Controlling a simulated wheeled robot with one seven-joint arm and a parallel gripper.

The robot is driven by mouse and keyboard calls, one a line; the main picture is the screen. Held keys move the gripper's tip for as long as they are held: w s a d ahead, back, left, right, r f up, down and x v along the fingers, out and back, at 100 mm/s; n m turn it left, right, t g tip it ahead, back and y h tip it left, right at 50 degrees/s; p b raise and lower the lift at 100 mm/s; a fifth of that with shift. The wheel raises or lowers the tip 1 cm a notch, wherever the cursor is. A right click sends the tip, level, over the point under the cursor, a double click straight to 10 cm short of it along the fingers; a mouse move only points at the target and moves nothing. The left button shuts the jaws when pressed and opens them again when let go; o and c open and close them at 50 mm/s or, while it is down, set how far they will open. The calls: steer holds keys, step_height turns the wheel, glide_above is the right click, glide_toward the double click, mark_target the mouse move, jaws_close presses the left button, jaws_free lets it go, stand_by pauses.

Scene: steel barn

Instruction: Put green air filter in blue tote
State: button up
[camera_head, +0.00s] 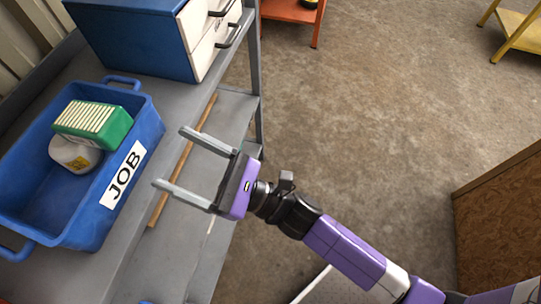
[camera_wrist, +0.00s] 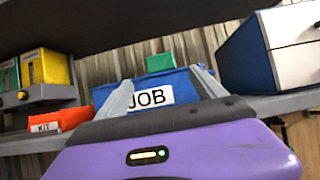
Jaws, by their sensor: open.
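The green air filter (camera_head: 93,124), with a pale pleated top, lies inside the blue tote (camera_head: 150,121) marked JOB. It rests tilted against or on a white rounded item with a yellow label (camera_head: 75,154). In the wrist view the filter (camera_wrist: 160,62) shows above the rim of the tote (camera_wrist: 182,83). My gripper (camera_head: 170,158) is open and empty. It is to the right of the tote, apart from the filter, with its fingers pointing toward the tote's labelled side.
The tote stands on a grey metal shelf (camera_head: 105,262). A blue cabinet with white drawers (camera_head: 205,35) stands behind it. The wrist view shows yellow and green bins (camera_wrist: 45,68) and an orange KIT bin (camera_wrist: 60,120) at left. The concrete floor at right is largely clear.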

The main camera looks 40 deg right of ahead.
steer(key=shift+d, duration=0.1)
steer(key=s+d+f+n+g+h, duration=0.1)
steer(key=s+d+f+n+h, duration=0.2)
steer(key=s+n, duration=0.5)
steer(key=s+d+f+n+g+h, duration=0.2)
steer(key=s+d+n+h, duration=0.4)
steer(key=n, duration=0.5)
steer(key=s+d+f+n+g+h, duration=0.2)
steer(key=s+d+f+n+h, duration=0.1)
steer(key=s+n, duration=0.7)
steer(key=shift+s+d+f+h, duration=0.35)
steer(key=shift+d+h, duration=0.45)
steer(key=shift+d, duration=0.25)
